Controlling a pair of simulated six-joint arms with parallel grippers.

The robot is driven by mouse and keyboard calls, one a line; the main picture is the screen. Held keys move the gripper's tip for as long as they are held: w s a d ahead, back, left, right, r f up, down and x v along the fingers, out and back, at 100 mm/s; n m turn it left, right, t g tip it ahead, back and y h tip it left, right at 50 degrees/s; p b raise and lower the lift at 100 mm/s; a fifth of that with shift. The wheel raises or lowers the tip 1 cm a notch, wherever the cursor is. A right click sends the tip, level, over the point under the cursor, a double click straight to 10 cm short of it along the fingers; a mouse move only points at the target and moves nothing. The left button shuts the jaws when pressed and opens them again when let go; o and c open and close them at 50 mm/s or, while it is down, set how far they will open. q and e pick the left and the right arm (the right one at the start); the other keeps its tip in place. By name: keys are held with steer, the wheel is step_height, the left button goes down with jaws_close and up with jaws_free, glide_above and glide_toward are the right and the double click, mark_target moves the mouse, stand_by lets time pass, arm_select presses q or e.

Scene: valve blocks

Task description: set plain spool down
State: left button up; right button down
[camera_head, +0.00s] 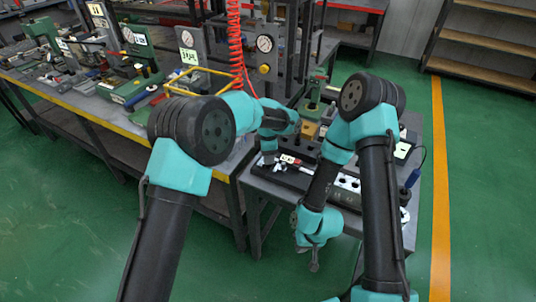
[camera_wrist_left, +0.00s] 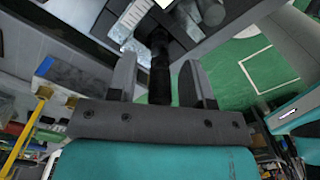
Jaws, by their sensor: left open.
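My left gripper (camera_head: 268,158) is low over the near left part of the small table, by a dark tray (camera_head: 284,178). In the left wrist view, its two grey fingers (camera_wrist_left: 157,82) are apart. A dark, stepped rod (camera_wrist_left: 160,72), which looks like the plain spool, stands between them with a gap on each side. Its far end meets the dark and pale parts beyond the fingertips. I cannot make out the spool in the head view, where the gripper is small. My right gripper (camera_head: 310,258) hangs low in front of the table edge, and its jaws are too small to judge.
The small table carries a pale plate with dark holes (camera_head: 347,183), a brown block (camera_head: 309,130) and a green press (camera_head: 316,97). A blue-handled tool (camera_head: 411,179) is at its right edge. Green floor lies open to the right. A long workbench (camera_head: 100,108) with gauges stands left.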

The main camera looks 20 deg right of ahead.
arm_select(q)
step_height(320, 180, up, 12)
steer(key=shift+r, duration=0.1)
stand_by(0.5)
stand_by(0.5)
